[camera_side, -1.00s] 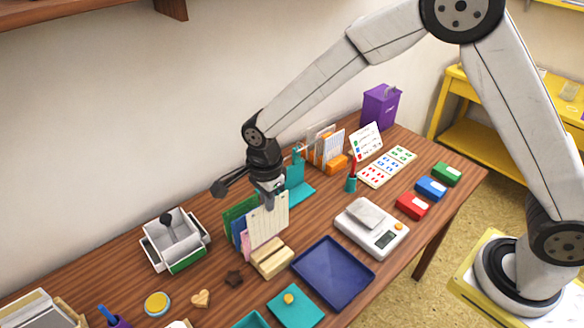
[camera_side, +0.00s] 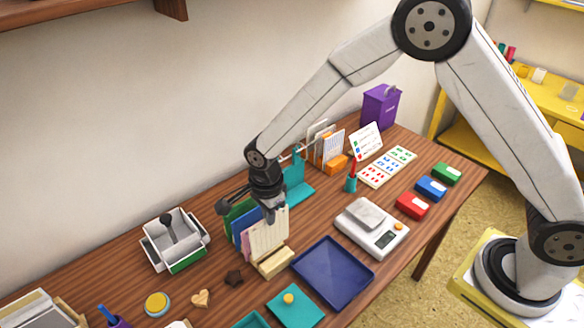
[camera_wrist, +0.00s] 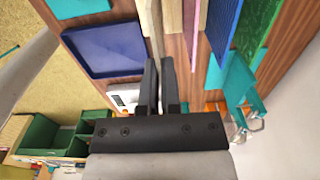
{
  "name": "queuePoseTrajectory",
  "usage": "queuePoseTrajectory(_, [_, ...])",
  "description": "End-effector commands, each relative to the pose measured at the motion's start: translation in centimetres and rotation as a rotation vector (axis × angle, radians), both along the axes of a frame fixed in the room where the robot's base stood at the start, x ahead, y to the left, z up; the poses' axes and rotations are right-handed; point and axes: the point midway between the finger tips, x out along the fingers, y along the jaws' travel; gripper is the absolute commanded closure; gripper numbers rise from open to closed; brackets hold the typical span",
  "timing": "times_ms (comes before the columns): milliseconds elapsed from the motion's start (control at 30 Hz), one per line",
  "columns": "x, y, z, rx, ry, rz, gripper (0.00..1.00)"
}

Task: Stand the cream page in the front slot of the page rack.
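The cream page (camera_side: 268,238) stands nearly upright at the wooden page rack (camera_side: 277,263), its lower edge hidden behind the front wooden bar. In the wrist view the page (camera_wrist: 157,38) shows edge-on as a thin pale strip between wooden bars. My gripper (camera_side: 273,214) is at the page's upper edge, with its fingers pointing down. In the wrist view my gripper (camera_wrist: 160,68) has its two fingers close together, one on each side of the page. Whether the page's bottom touches the slot floor is hidden.
Behind the cream page stand pink, blue (camera_wrist: 224,22) and green (camera_wrist: 258,25) sheets. A dark blue tray (camera_side: 333,272) lies right of the rack, with a scale (camera_side: 371,227) beyond it. A teal stand (camera_side: 297,187) is behind.

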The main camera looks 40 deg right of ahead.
Motion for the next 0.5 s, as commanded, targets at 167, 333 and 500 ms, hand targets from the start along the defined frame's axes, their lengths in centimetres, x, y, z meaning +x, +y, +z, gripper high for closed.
queuePoseTrajectory(167, [-0.01, 0.00, -0.83, 0.000, 0.000, 0.000, 1.00])
queuePoseTrajectory(333, [-0.01, -0.01, -1.13, 0.000, 0.000, 0.000, 1.00])
queuePoseTrajectory(500, [-0.01, 0.00, -1.18, 0.000, 0.000, 0.000, 1.00])
